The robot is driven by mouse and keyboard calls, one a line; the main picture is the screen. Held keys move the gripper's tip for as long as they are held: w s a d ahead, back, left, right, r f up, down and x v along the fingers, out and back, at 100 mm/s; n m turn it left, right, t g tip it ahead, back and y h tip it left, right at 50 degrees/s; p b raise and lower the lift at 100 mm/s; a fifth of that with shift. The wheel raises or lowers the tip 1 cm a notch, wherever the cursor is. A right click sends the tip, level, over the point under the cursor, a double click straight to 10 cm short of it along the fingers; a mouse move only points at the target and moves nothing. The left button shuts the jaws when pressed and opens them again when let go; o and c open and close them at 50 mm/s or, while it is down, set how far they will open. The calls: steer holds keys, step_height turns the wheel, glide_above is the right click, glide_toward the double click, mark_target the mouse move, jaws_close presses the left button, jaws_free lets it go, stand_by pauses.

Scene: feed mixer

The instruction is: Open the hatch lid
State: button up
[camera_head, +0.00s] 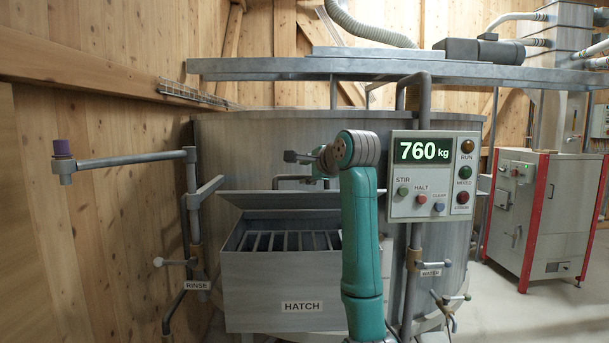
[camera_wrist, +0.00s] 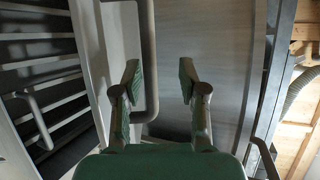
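The hatch lid (camera_head: 280,201) is a flat grey panel, tilted up at the back of the grey hatch box (camera_head: 250,290) marked HATCH. The opening shows, with a slatted grate (camera_head: 290,241) inside. The lid stands only part of the way up, as far as I can tell. My gripper (camera_head: 300,157) is above the lid's upper edge, partly hidden by my wrist. In the wrist view my gripper (camera_wrist: 160,82) is open, with its fingers apart. A grey bar handle (camera_wrist: 148,60) lies between the fingers in the picture, nearer the left one; I cannot tell whether they touch.
A control panel (camera_head: 434,176) reading 760 kg is just right of my arm. A rinse pipe (camera_head: 130,160) reaches out at left. A metal beam (camera_head: 390,69) crosses above. A red-framed cabinet (camera_head: 540,215) stands at right, with clear floor before it.

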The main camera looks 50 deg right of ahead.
steer(key=r+v, duration=0.1)
steer(key=v, duration=0.7)
steer(key=shift+r, duration=0.45)
stand_by(0.4)
steer(key=shift+s+d, duration=0.15)
stand_by(0.5)
